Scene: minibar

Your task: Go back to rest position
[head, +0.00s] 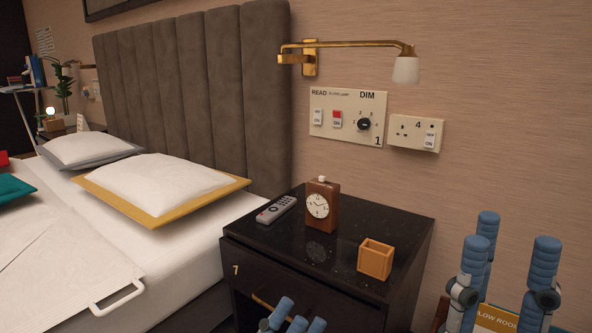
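My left gripper (300,313) is at the bottom edge, in front of the dark nightstand (400,226), beside the brass drawer handle (266,304). Only its blue fingertips show, and I cannot tell whether they touch the handle or how far they are spread. My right gripper (514,238) stands upright at the lower right, to the right of the nightstand. Its blue fingers are spread apart with nothing between them. Its base is cut off by the bottom edge.
A grey remote (277,209), brown clock (321,210) and empty orange box (375,261) are on the nightstand. A bed (185,245) with pillows is at left. A brass lamp (350,44) projects above switch panels. A partly hidden sign (498,317) is behind my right gripper.

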